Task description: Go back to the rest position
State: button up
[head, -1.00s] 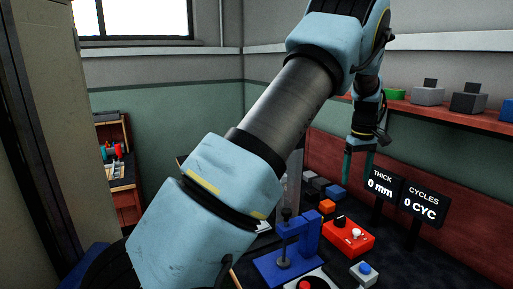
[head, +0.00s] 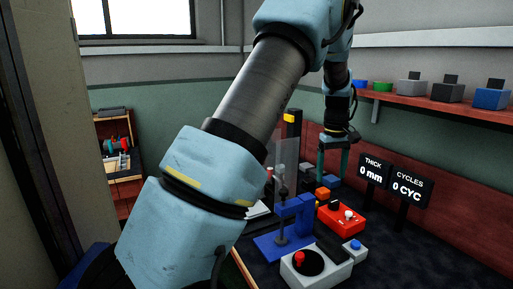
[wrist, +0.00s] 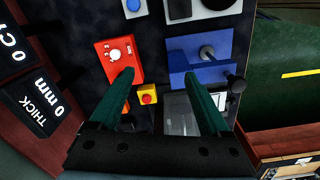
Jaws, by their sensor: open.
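My gripper (head: 334,160) points down above the back of the dark worktop, near the red control box. Its two green fingers also show in the wrist view (wrist: 165,85), spread apart with nothing between them. The red box (head: 341,217) with a white knob lies below and in front of it, and it also shows at the left finger in the wrist view (wrist: 119,58). The blue press-like fixture (head: 285,240) stands to the left of the red box in the head view. My arm hides part of the worktop's left side.
A grey box (head: 318,276) with a red knob and a small grey block with a blue button (head: 353,252) stand in front. The THICK display (head: 374,172) and CYCLES display (head: 407,188) stand at right. A red shelf (head: 450,108) with several coloured blocks runs along the wall.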

jog(key=s+a+f+m+b, duration=0.1)
jog(key=s+a+f+b, duration=0.1)
jog(key=s+a, duration=0.4)
jog(key=s+a+f+m+t+b, duration=0.1)
jog(key=s+a+f+b, duration=0.2)
jog(key=a, duration=1)
jog(key=s+a+f+m+b, duration=0.1)
jog(key=s+a+f+b, duration=0.1)
jog(key=s+a, duration=0.7)
jog(key=shift+s+a+f+m+t, duration=0.3)
jog(key=shift+a+f, duration=0.35)
jog(key=shift+f, duration=0.15)
